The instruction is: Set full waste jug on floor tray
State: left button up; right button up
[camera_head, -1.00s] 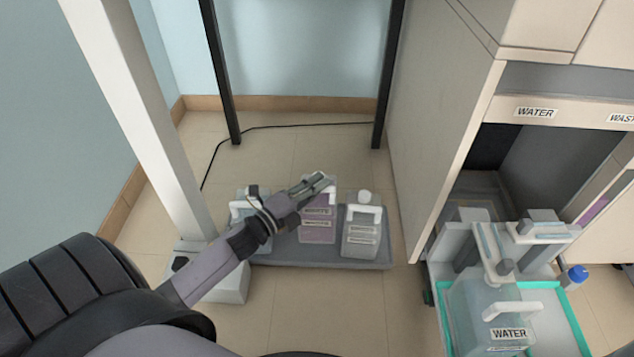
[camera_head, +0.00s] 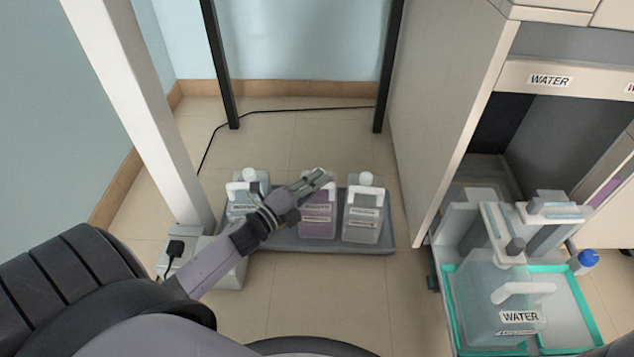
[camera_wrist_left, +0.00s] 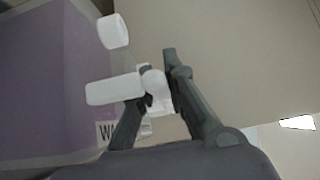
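The purple waste jug (camera_head: 317,222) is upright at the middle of the grey floor tray (camera_head: 345,247); I cannot tell whether its base touches the tray. My left gripper (camera_head: 320,180) is over its top and hides part of it. In the left wrist view, the fingers (camera_wrist_left: 158,75) close from both sides on the white handle (camera_wrist_left: 112,90) of the purple jug (camera_wrist_left: 60,75). Its white cap (camera_wrist_left: 113,31) is just beyond, and its label is partly hidden. My right gripper is out of view.
A clear bluish jug (camera_head: 243,202) and a whitish jug (camera_head: 363,213) stand on the tray on either side. A white post with a socket box (camera_head: 180,258) is to the left. A cabinet (camera_head: 445,110) and a water jug (camera_head: 490,305) in a teal-rimmed tray are to the right.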

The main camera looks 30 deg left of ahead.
pick_arm(q)
jog(key=o, duration=0.4)
jog(key=shift+o, duration=0.2)
jog(key=shift+r, duration=0.1)
jog(key=p+v, duration=0.5)
jog(key=v, duration=0.7)
